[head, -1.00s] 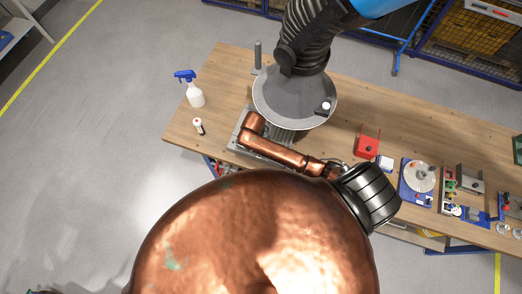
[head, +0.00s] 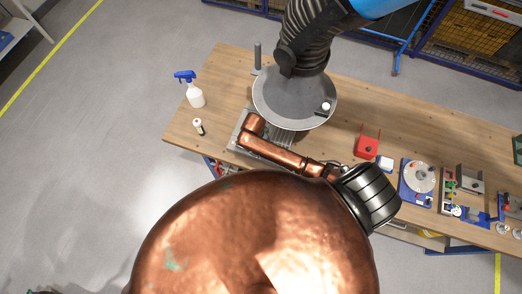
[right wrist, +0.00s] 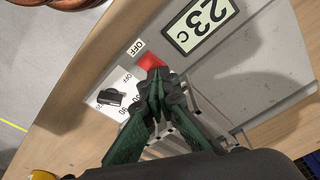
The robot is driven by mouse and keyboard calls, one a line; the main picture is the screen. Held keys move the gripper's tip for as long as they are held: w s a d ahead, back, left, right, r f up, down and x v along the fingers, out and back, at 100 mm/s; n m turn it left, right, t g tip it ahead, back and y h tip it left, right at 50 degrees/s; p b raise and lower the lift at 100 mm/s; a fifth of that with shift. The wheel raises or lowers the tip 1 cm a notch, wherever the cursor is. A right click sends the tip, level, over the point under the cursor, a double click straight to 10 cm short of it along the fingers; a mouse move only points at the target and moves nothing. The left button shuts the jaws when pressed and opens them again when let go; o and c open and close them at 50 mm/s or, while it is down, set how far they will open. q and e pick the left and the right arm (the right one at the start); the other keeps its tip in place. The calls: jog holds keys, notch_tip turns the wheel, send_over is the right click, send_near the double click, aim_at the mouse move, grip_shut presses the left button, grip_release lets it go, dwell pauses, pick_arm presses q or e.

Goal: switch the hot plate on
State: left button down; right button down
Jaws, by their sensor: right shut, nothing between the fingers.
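The hot plate (right wrist: 250,60) fills much of the right wrist view as a grey body. Its display (right wrist: 200,22) reads 23 C. A black knob (right wrist: 110,97) with a printed scale is left of the fingers. In the head view the hot plate (head: 246,128) is partly hidden. My left gripper is out of view.
A grey round hood (head: 280,100) on a black duct hangs over the hot plate. A spray bottle (head: 195,95) and a small vial (head: 198,127) stand to its left. A red holder (head: 367,145) and several devices lie to the right on the wooden table (head: 225,75).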

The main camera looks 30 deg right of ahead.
jog(key=shift+r+p, duration=0.45)
jog(key=shift+r, duration=0.45)
jog(key=shift+w+r, duration=0.1)
jog(key=shift+r, duration=2.25)
